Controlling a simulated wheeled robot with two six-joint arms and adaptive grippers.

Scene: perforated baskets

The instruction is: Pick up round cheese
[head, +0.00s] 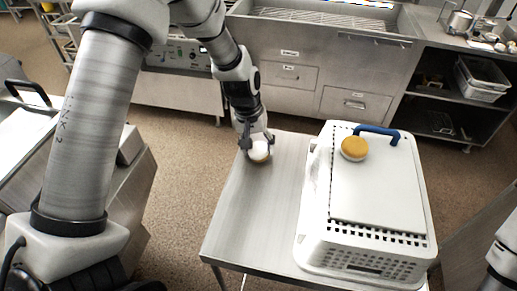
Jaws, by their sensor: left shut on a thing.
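My left gripper (257,143) points down at the far left part of the metal table. It is shut on a small round item (259,153), pale on top with a tan edge, at or just above the table top. I cannot tell whether the item touches the table. A second round thing, yellow-orange with a pale lower edge (354,148), lies on the white board on top of the basket, apart from the gripper. Either could be the round cheese; I cannot tell which. My right gripper is out of view.
The metal table (245,220) is bare on its left side. A white perforated basket (322,250) fills its right side, with a white board (375,190) and a blue handle (377,131) on top. Steel counters with drawers (290,76) stand behind. Floor lies between them.

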